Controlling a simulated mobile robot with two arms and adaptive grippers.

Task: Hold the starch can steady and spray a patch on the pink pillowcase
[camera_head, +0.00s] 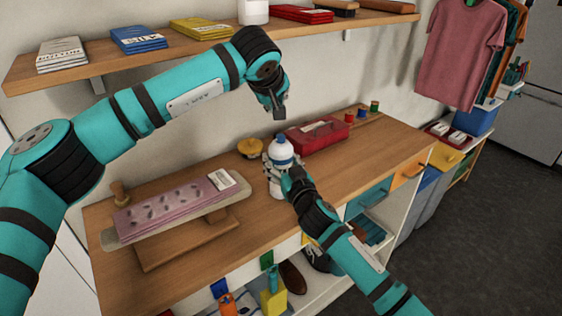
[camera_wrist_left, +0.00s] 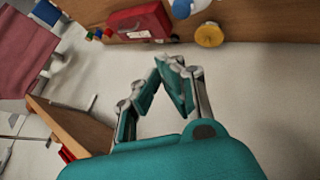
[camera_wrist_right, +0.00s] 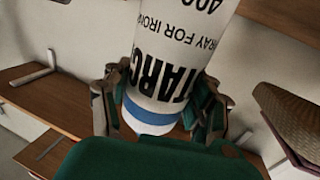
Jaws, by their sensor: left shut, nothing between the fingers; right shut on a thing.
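The white starch can (camera_head: 281,152) with a blue band is in the head view, upright over the worktop. My right gripper (camera_head: 280,168) is shut on it. In the right wrist view the can (camera_wrist_right: 165,70) fills the space between the fingers, its lettering showing. Whether its base touches the worktop is hidden. The pink pillowcase (camera_head: 165,213), patterned with grey spots, lies on the small ironing board at the left. My left gripper (camera_head: 278,108) is shut and empty above and behind the can; its closed fingers (camera_wrist_left: 175,75) show in the left wrist view.
A red box (camera_head: 318,134) and a yellow round object (camera_head: 250,147) stand behind the can. A white card (camera_head: 222,180) lies on the pillowcase's right end. A wall shelf (camera_head: 200,55) with several packets is above. Bare worktop (camera_head: 240,220) lies between board and can.

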